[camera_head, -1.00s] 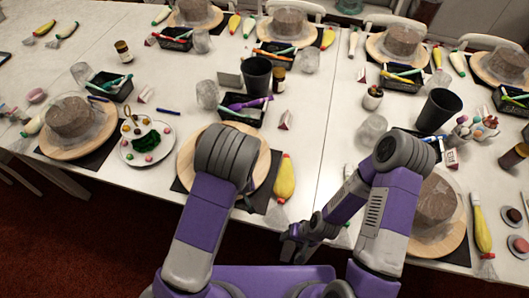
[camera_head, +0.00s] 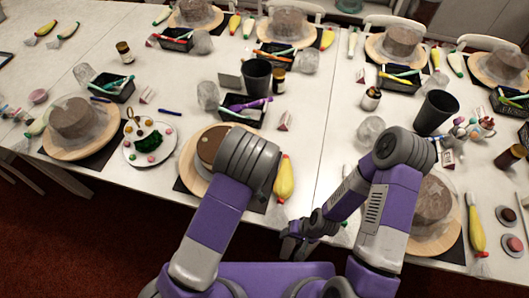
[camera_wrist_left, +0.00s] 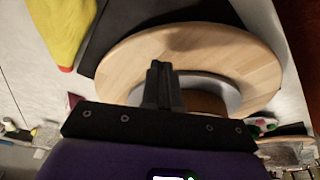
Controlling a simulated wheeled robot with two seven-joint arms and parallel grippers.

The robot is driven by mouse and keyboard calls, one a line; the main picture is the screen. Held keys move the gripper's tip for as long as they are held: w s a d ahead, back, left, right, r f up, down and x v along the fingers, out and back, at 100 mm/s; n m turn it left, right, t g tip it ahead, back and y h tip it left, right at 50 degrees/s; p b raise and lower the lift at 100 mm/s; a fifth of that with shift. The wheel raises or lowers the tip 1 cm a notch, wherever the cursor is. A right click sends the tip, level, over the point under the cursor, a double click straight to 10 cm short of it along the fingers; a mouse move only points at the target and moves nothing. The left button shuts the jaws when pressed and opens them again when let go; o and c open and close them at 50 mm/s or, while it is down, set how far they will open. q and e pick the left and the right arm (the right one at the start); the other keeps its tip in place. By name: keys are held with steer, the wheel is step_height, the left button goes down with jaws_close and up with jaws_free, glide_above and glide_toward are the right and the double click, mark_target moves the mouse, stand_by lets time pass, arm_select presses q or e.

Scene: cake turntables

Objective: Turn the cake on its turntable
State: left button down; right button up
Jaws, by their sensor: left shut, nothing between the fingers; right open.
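The middle cake (camera_head: 207,146) is brown and round, on a light wooden turntable (camera_head: 190,158) over a dark mat. My left forearm covers its right part in the head view. In the left wrist view, my left gripper (camera_wrist_left: 160,72) is shut and empty, with its fingers over the wooden turntable (camera_wrist_left: 120,68). The cake (camera_wrist_left: 208,102) shows only partly behind the fingers, inside a grey ring-like edge. I cannot tell whether the fingertips touch the turntable. The head view hides the left fingers. My right gripper (camera_head: 293,244) is open and empty by the table's front edge.
A yellow piping bag (camera_head: 284,180) lies just right of the turntable. A plate of sweets (camera_head: 149,145) stands to its left. A black tray of tools (camera_head: 244,112) and a dark cup (camera_head: 257,76) stand behind. Another cake turntable (camera_head: 440,240) is at right.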

arm_select(q)
step_height(320, 180, up, 6)
steer(key=p, duration=0.4)
steer(key=shift+p, duration=0.4)
steer(key=a+f+m+b, duration=0.1)
steer(key=m, duration=0.1)
steer(key=a+f+m+t+h+b, duration=0.1)
steer(key=m+b, duration=0.1)
steer(key=shift+s, duration=0.35)
steer(key=shift+s+d+f+m+t+h+b, duration=0.2)
steer(key=shift+m+t+h+b, duration=0.3)
steer(key=shift+m, duration=0.5)
step_height(320, 180, down, 5)
steer(key=b, duration=0.3)
steer(key=shift+d+r+b, duration=0.1)
steer(key=shift+b, duration=0.3)
steer(key=shift+f+b, duration=0.4)
